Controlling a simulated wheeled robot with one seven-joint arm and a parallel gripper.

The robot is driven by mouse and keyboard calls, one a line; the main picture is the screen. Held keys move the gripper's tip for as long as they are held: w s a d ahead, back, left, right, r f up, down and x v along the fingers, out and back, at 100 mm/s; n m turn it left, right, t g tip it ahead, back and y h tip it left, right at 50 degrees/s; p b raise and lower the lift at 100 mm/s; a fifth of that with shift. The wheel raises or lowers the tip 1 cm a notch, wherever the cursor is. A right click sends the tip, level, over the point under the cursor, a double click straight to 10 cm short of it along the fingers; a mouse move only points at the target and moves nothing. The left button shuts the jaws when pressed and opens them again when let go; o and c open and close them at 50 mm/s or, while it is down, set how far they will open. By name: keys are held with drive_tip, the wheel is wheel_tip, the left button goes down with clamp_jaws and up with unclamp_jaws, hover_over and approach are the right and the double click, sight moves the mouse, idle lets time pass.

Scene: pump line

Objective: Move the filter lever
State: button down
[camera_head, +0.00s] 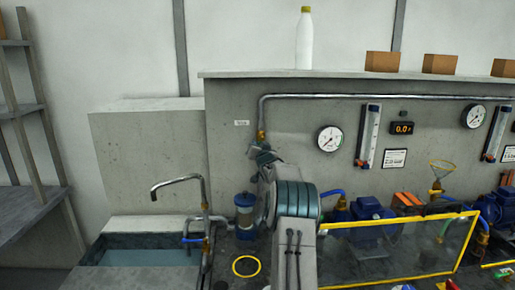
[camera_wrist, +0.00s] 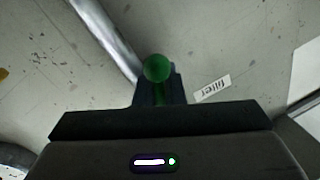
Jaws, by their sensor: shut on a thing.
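The filter lever shows in the wrist view as a round green knob (camera_wrist: 157,67) at my fingertips. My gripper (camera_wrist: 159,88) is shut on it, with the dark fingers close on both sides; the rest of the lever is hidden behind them. A white label reading "filter" (camera_wrist: 213,88) is on the wall just right of the knob. In the head view my gripper (camera_head: 263,151) is at the concrete wall, just below the brass fitting (camera_head: 261,135) at the pipe's lower end. The knob cannot be made out there. The small label (camera_head: 242,123) is up and left of my gripper.
A metal pipe (camera_head: 350,96) runs along the wall above. A round gauge (camera_head: 329,139) and a flow tube (camera_head: 368,137) are to the right. A sink (camera_head: 150,224) with a tap lies left. A yellow-framed clear guard (camera_head: 400,250) stands right of my arm.

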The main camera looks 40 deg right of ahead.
drive_tip(key=c, duration=1.5)
unclamp_jaws()
drive_tip(key=shift+s, duration=0.1)
drive_tip(key=b+v, duration=0.4)
drive_tip(key=v, duration=0.9)
drive_tip(key=shift+s+a, duration=0.1)
drive_tip(key=shift+s, duration=0.2)
